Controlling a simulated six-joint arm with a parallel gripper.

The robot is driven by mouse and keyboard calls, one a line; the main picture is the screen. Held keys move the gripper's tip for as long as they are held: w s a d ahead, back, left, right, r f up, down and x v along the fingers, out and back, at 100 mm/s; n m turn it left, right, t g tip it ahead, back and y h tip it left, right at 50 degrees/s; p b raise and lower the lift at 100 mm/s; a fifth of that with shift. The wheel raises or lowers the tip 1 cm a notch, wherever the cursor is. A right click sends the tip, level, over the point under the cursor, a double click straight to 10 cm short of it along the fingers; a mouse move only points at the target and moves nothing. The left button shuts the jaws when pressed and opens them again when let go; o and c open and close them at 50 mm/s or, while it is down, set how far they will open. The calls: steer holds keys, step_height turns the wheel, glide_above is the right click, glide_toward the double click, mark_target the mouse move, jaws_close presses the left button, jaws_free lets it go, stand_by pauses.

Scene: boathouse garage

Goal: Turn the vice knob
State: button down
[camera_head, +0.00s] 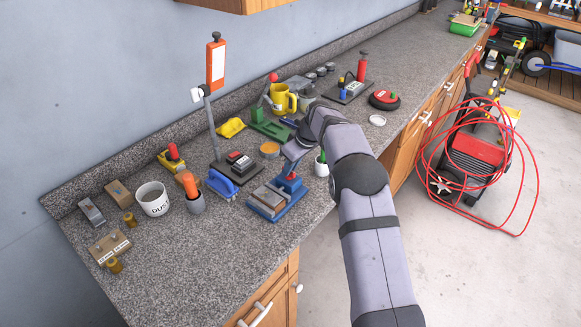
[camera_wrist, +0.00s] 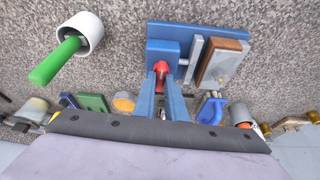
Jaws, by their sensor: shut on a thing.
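The vice has a blue body (camera_head: 277,205) and stands near the front edge of the worktop. In the wrist view its blue base (camera_wrist: 160,32) is at the top, with a wood and metal block (camera_wrist: 222,62) at its grey jaw. The red vice knob (camera_wrist: 160,68) sits between the fingers of my gripper (camera_wrist: 161,82), which is shut on it. In the head view my gripper (camera_head: 290,172) comes down onto the knob from above, and the fingers hide part of the knob.
A white cup (camera_head: 321,168) with a green handle in it stands close to the right of the vice. A blue clamp-like thing (camera_head: 222,184) and a grey cup (camera_head: 195,204) with an orange handle are on the left. The worktop's front left (camera_head: 190,270) is clear.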

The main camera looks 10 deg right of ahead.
steer(key=c, duration=1.8)
jaws_free()
steer(key=shift+r, duration=0.1)
steer(key=b+v, duration=0.2)
steer(key=v, duration=0.5)
steer(key=shift+b, duration=0.35)
steer(key=shift+s, duration=0.1)
steer(key=s+d+f+m+g+h, duration=0.1)
steer(key=s+f+m, duration=0.1)
steer(key=s, duration=1.1)
steer(key=s+d+f+m+g+h, duration=0.1)
steer(key=s+d+f+m, duration=0.1)
steer(key=s, duration=1.1)
steer(key=s+d+f+m+g+h, duration=0.1)
steer(key=s+f+m, duration=0.3)
steer(key=s, duration=0.9)
steer(key=shift+s+d+f, duration=0.35)
steer(key=shift+d+f, duration=0.05)
steer(key=shift+d, duration=0.15)
